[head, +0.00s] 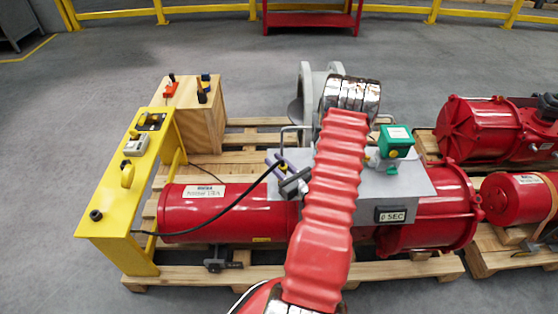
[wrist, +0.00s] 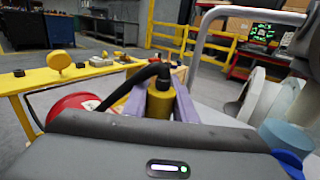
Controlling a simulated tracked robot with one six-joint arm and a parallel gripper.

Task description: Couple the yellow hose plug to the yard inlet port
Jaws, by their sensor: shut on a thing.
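The yellow hose plug (wrist: 159,103) is upright between the two purple fingers of my gripper (wrist: 160,95) in the wrist view. My gripper is shut on it. A black hose (wrist: 130,82) bends out of the plug's top and runs left. In the head view my gripper (head: 278,162) is at the left edge of the grey box on the red actuator, and the black hose (head: 225,207) sags from it to the yellow stand (head: 128,222). The plug is only a small yellow patch there. I cannot tell which fitting is the yard inlet port; my arm hides part of the box.
The red actuator (head: 185,222) lies on a wooden pallet (head: 290,272). The grey box (head: 415,185) carries a green-topped fitting (head: 394,140) and a "0 SEC" display. A wooden block (head: 205,120) stands behind the yellow stand. More red actuators lie at right.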

